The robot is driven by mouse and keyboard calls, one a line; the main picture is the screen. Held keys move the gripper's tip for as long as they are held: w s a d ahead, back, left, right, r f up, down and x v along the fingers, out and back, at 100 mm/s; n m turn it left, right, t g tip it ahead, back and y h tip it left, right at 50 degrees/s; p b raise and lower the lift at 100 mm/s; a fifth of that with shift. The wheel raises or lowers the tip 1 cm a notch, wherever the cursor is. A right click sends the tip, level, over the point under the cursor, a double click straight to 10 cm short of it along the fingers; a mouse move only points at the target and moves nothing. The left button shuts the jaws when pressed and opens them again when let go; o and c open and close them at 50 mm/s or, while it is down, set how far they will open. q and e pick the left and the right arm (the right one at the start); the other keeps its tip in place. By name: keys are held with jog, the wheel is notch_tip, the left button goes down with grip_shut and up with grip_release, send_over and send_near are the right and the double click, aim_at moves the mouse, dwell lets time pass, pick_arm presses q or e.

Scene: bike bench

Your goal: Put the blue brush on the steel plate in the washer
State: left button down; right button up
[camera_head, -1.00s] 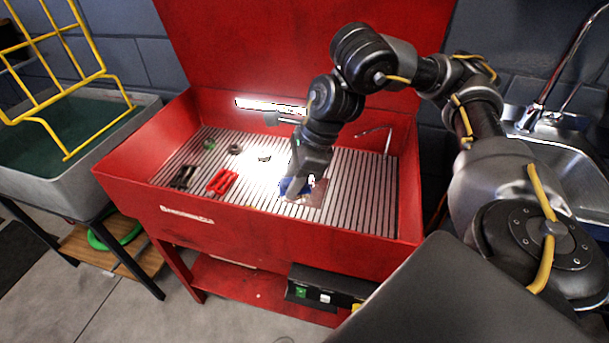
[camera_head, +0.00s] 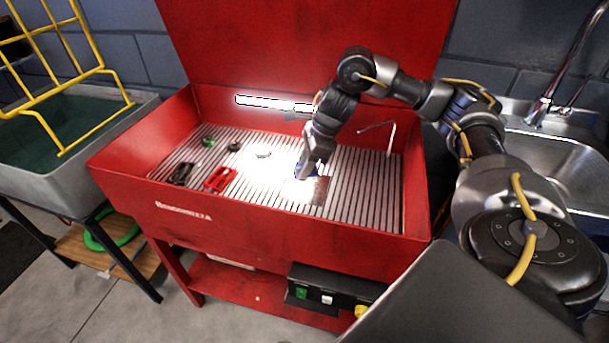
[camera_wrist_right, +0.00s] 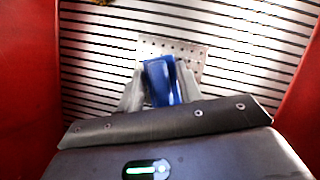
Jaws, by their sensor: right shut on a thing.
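My right gripper (camera_head: 305,172) is over the ribbed floor of the red washer (camera_head: 290,236), beside the steel plate (camera_head: 320,191). In the right wrist view my right gripper (camera_wrist_right: 160,88) is shut on the blue brush (camera_wrist_right: 161,74), with a grey finger on either side. The perforated steel plate (camera_wrist_right: 188,52) shows just beyond and partly behind the brush. In the head view only a small bit of the blue brush (camera_head: 299,176) shows below the fingers, in glare. I cannot tell whether the brush touches the plate. My left gripper is not in view.
A red pedal-like part (camera_head: 219,179), a dark part (camera_head: 180,173), a green piece (camera_head: 208,142) and a dark ring (camera_head: 234,147) lie at the washer's left. A thin spout (camera_head: 390,135) stands at the back right. The right side of the grid is clear.

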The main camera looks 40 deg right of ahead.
jog(key=shift+w+d+f, duration=0.1)
jog(key=shift+d+f, duration=0.05)
jog(key=shift+f, duration=0.75)
jog(key=shift+w+d+f, duration=0.1)
jog(key=shift+f, duration=0.8)
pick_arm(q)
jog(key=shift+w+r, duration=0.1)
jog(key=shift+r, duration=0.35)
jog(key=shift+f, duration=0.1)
pick_arm(e)
jog(key=shift+f, duration=0.1)
jog(key=o, duration=1)
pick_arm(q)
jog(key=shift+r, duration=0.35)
